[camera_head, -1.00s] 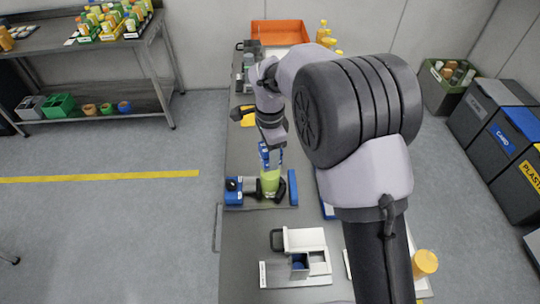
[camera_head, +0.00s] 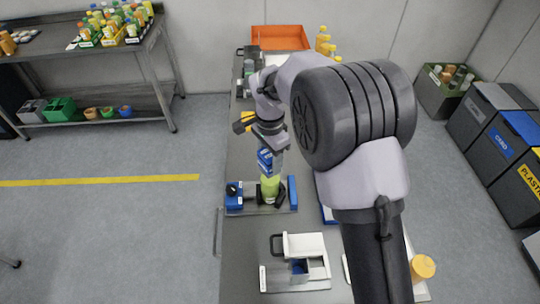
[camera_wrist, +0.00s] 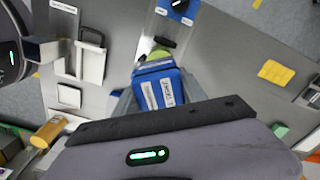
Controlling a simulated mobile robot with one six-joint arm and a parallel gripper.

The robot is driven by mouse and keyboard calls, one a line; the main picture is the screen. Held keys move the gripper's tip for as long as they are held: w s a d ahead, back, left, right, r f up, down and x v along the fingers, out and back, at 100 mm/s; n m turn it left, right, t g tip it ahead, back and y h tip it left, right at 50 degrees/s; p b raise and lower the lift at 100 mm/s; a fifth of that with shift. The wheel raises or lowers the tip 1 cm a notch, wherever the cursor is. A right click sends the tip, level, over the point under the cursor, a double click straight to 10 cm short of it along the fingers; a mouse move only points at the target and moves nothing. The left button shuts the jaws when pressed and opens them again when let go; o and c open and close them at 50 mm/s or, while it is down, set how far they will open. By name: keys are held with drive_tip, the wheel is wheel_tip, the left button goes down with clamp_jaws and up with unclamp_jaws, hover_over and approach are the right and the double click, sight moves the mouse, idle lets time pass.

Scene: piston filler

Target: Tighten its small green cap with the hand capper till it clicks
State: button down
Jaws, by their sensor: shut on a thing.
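My gripper (camera_head: 268,150) is shut on the blue hand capper (camera_head: 265,162), which has white labels and also shows large in the wrist view (camera_wrist: 155,92). The capper is upright, directly over a light green bottle (camera_head: 270,187) standing in the blue-and-black clamp station (camera_head: 235,197). In the wrist view a bit of the green bottle (camera_wrist: 158,57) shows just beyond the capper. The small green cap is hidden under the capper, so I cannot tell how firmly the two touch.
A white fixture with a handle (camera_head: 303,258) stands nearer on the bench. An orange tray (camera_head: 280,38) and several orange bottles (camera_head: 323,40) are at the far end. An orange jar (camera_head: 424,266) stands at the near right. Bare bench lies left of the fixture.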

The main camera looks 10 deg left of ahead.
drive_tip(key=n+p, duration=0.1)
drive_tip(key=n, duration=0.3)
drive_tip(key=shift+r+n+p, duration=0.2)
drive_tip(key=shift+n+p, duration=0.5)
drive_tip(key=shift+n, duration=0.3)
drive_tip(key=n+p, duration=0.1)
drive_tip(key=n, duration=0.3)
drive_tip(key=shift+p, duration=0.35)
drive_tip(key=shift+f+n, duration=0.2)
drive_tip(key=shift+n, duration=0.6)
drive_tip(key=shift+f, duration=0.2)
